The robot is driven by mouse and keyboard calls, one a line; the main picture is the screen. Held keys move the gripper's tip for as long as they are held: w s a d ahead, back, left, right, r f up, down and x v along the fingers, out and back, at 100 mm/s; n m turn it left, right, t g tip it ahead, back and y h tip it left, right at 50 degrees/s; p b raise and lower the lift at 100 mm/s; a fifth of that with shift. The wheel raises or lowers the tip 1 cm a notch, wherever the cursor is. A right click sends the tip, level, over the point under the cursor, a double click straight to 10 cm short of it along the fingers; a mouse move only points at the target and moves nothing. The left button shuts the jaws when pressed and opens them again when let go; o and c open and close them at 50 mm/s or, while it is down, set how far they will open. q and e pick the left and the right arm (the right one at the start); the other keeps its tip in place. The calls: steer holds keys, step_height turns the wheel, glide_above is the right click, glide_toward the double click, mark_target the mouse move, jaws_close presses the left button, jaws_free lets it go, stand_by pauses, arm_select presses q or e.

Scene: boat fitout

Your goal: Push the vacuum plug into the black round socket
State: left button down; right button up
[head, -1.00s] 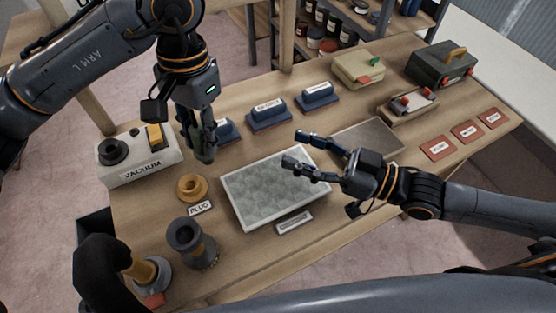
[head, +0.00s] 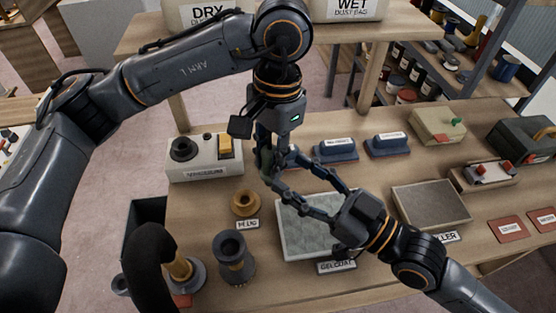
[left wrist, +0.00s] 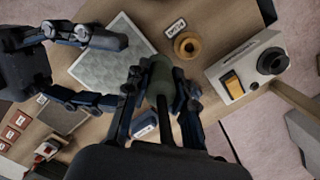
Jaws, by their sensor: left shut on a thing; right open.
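The black round socket (head: 183,148) is on top of the white vacuum box (head: 205,172), left of its yellow switch; it also shows in the left wrist view (left wrist: 272,61). My left gripper (head: 266,172) is shut on a grey-green cylinder, apparently the vacuum plug (left wrist: 160,78), and holds it upright above the table, right of the box. A brass ring (head: 245,203) beside the plug label stands empty. My right gripper (head: 282,168) is open, its fingers reaching toward the held plug from the right. In the left wrist view they look apart from it; contact is unclear.
A grey textured panel (head: 300,240) lies below the grippers. Blue labelled blocks (head: 336,150) stand behind. A dark flanged cylinder (head: 232,262) stands in front of the ring. A flat grey board (head: 432,203) and red cards (head: 505,229) lie to the right.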

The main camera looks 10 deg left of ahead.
steer(key=x, duration=0.4)
steer(key=shift+w+a, duration=0.1)
steer(key=shift+a, duration=0.1)
jaws_close()
arm_select(q)
steer(key=c, duration=1)
jaws_free()
steer(key=shift+r, duration=0.1)
